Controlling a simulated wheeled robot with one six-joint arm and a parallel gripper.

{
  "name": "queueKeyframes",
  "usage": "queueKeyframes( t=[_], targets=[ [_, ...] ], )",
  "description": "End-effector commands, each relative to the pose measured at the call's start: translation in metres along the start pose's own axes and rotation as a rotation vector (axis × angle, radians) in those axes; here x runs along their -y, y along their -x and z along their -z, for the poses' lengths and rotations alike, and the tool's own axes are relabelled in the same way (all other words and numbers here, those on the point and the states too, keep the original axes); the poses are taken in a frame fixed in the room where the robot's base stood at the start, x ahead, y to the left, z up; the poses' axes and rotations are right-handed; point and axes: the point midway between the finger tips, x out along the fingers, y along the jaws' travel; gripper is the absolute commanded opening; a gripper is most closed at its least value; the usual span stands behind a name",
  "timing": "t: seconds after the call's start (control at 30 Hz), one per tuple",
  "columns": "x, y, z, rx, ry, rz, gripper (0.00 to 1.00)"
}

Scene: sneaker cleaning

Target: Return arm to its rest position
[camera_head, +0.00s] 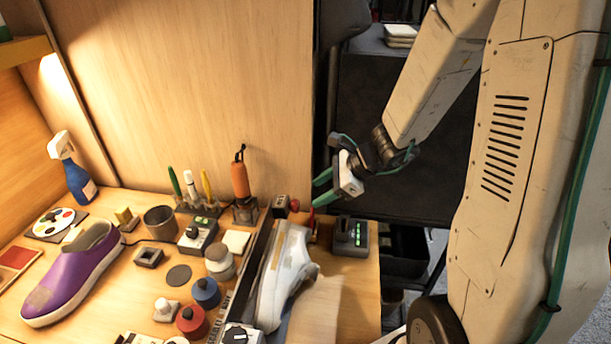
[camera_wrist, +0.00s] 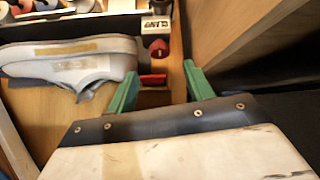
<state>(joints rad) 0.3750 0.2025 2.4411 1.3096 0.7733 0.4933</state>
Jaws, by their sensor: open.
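My gripper (camera_head: 322,187) hangs at the end of my cream-coloured arm, above the right end of the workbench, with its green fingers apart. In the wrist view my gripper (camera_wrist: 160,82) shows two green fingers spread, with nothing held between them. Beyond the fingertips are a red piece (camera_wrist: 152,80) and a red knob (camera_wrist: 159,49) by a block marked CLAMP (camera_wrist: 156,25). A white sneaker (camera_head: 284,277) lies on the bench below and left of my gripper. It also shows in the wrist view (camera_wrist: 70,62), apart from the fingers.
A purple shoe (camera_head: 75,270) is at the bench's left. A wooden panel (camera_head: 200,90) rises behind. A dark cabinet (camera_head: 400,130) stands behind my arm.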

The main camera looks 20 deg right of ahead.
Motion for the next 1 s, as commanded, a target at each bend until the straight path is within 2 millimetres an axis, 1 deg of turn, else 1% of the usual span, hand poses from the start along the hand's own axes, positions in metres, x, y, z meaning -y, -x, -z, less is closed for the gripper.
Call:
queueKeyframes(
  t=[0.17,0.23,0.37,0.43,0.57,0.7,0.8,1.0],
  targets=[
    [0.000,0.000,0.000,0.000,0.005,0.000,0.52],
    [-0.002,0.000,-0.002,0.008,0.035,-0.011,0.52],
    [-0.026,0.002,-0.003,0.022,0.186,-0.112,0.52],
    [-0.042,0.011,-0.008,0.029,0.316,-0.179,0.52],
    [-0.079,0.036,-0.026,0.032,0.615,-0.319,0.52],
    [-0.112,0.068,-0.039,0.014,0.915,-0.458,0.52],
    [-0.134,0.092,-0.044,-0.017,1.116,-0.553,0.52],
    [-0.164,0.141,-0.048,-0.117,1.461,-0.717,0.52]
  ],
)
